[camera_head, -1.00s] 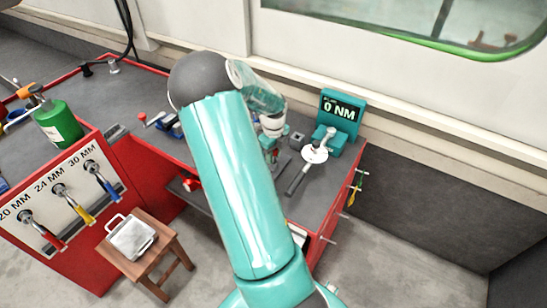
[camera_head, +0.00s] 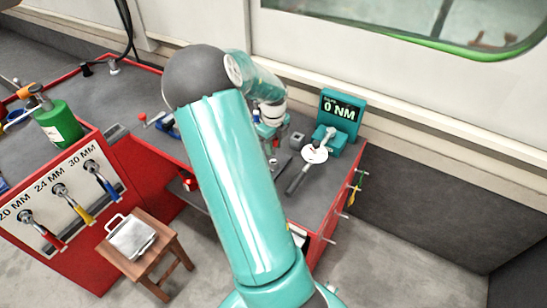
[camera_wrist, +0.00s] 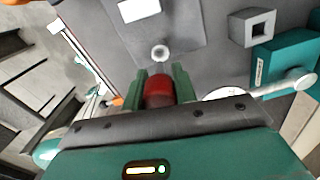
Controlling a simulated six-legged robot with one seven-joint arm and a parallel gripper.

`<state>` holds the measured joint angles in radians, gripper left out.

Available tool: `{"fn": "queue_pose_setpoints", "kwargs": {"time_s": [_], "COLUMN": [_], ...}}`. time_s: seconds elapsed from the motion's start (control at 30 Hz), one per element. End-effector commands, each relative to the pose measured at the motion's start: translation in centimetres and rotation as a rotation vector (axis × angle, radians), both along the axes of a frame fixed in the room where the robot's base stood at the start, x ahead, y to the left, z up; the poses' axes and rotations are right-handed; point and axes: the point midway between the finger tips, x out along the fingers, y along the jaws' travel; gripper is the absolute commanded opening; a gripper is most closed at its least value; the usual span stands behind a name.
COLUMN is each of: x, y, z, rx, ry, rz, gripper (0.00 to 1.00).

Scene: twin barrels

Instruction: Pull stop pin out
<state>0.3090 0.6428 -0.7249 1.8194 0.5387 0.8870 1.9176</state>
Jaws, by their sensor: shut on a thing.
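My gripper (camera_wrist: 161,88) shows in the wrist view with its two green fingers closed on either side of a red, rounded piece, which looks like the stop pin (camera_wrist: 158,91). A small pale ring (camera_wrist: 160,53) shows just beyond the fingertips, over a grey plate; I cannot tell whether it is joined to the red piece. In the head view my teal arm hides most of the gripper and the pin, so how far the pin sits in or out of its hole cannot be seen.
A teal torque tester (camera_head: 341,108) reading 0 NM stands at the bench's right end, beside a dark-handled wrench (camera_head: 299,179) and a square grey block (camera_wrist: 253,27). A green bottle (camera_head: 59,124) stands at left. A wooden stool (camera_head: 150,258) is on the floor.

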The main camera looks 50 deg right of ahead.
Motion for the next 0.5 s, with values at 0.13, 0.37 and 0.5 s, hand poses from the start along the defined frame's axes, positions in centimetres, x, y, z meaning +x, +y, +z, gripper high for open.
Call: {"fn": "queue_pose_setpoints", "kwargs": {"time_s": [0.13,0.37,0.5], "x": [0.0,0.0,0.0], "y": [0.0,0.0,0.0], "z": [0.7,1.7,2.3], "rx": [-0.001,-0.001,-0.001], "ry": [-0.001,-0.001,-0.001], "rz": [0.001,0.0,0.0], "gripper": [0.0,0.0,0.0]}}
